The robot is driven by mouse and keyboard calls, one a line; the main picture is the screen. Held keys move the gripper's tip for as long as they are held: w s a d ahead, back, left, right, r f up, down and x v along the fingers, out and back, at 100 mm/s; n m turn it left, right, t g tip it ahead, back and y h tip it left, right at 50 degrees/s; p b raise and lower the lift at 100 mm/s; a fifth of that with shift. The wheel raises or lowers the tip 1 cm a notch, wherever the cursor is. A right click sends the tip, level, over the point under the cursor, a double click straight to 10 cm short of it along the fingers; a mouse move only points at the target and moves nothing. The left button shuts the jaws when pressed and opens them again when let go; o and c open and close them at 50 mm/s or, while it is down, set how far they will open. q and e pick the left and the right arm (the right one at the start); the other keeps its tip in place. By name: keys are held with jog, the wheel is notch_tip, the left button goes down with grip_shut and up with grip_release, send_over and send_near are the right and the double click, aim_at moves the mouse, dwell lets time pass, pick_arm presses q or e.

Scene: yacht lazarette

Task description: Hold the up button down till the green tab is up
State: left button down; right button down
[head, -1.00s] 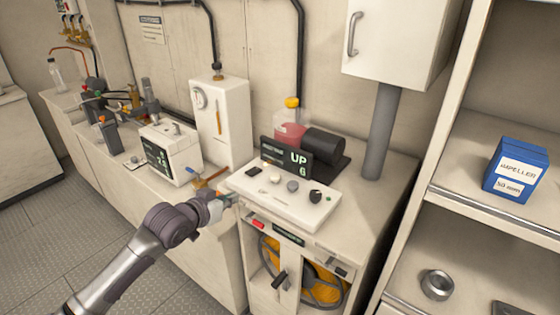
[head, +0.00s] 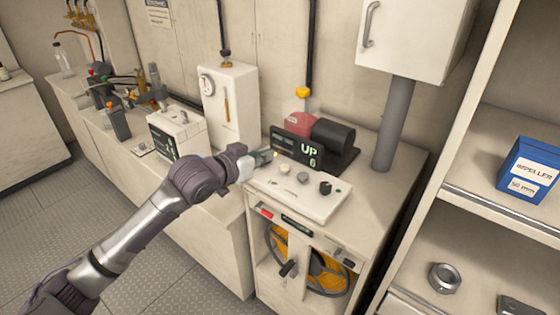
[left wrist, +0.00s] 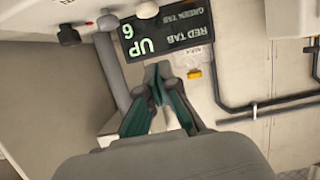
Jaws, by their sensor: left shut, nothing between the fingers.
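A pale control box (head: 297,205) stands on the counter, with a cream button (head: 285,168), a grey button (head: 303,178) and a black knob (head: 325,187) on top. I cannot read which one is the up button. The dark display (head: 289,147) behind them reads UP; in the left wrist view the display (left wrist: 175,38) appears upside down with UP, 6, RED TAB and GREEN TAB. My left gripper (head: 272,155) is shut and empty, above the box's left end, left of the cream button. Its closed fingertips (left wrist: 158,70) show in the left wrist view. I cannot make out a green tab. My right gripper is out of view.
A red jug (head: 299,123) and a black cylinder (head: 333,136) stand behind the display. A grey post (head: 393,125) rises at the right. A white gauge box (head: 231,105) and a smaller white unit (head: 178,132) stand left. A shelf with a blue box (head: 530,170) is at far right.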

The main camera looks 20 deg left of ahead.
pick_arm(q)
jog(key=p, duration=0.1)
send_over(285, 168)
jog(key=s+a, duration=0.1)
jog(key=shift+f, duration=0.75)
notch_tip(285, 168, down, 4)
jog(key=shift+r+p, duration=0.25)
jog(key=shift+p, duration=0.35)
jog(key=shift+f, duration=0.45)
jog(key=shift+f, duration=0.1)
